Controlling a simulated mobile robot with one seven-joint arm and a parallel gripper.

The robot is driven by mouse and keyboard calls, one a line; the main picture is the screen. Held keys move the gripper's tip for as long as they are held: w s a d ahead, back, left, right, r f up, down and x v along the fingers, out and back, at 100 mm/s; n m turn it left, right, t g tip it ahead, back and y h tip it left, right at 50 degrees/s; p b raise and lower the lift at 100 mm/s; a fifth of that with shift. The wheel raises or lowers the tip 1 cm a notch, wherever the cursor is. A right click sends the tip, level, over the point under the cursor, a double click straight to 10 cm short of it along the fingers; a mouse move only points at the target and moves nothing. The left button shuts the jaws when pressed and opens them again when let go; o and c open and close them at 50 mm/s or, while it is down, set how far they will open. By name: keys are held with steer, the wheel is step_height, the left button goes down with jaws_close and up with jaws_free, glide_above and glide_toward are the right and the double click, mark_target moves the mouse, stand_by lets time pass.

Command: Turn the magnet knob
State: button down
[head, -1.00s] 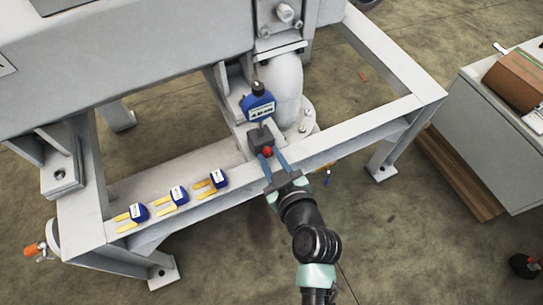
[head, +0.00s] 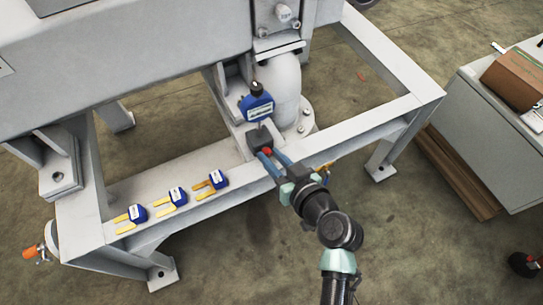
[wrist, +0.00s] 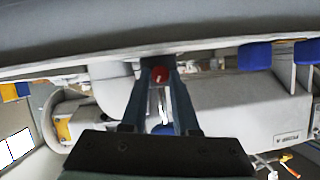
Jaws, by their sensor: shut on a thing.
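The magnet knob (head: 267,151) is a small red knob on the front of a dark block (head: 258,137). The block sits on the grey frame below a blue dial gauge (head: 257,107). My gripper (head: 269,154) reaches it from the lower right, its blue fingers closed on the knob's sides.
Several blue and yellow tools (head: 177,196) lie on the frame's front beam (head: 160,218) to the left. A grey pipe (head: 284,85) stands just behind the gauge. A grey cabinet (head: 505,140) stands at the right. The floor in front is open.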

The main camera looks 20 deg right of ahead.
steer(key=shift+d+f+m+t+y, duration=0.1)
steer(key=shift+m+t+y, duration=0.05)
steer(key=shift+m+y, duration=0.5)
steer(key=shift+d+m+t+y, duration=0.15)
steer(key=shift+m+y, duration=0.3)
steer(key=shift+m, duration=0.4)
steer(key=shift+a, duration=0.1)
steer(key=c, duration=0.7)
jaws_free()
steer(key=shift+o, duration=0.2)
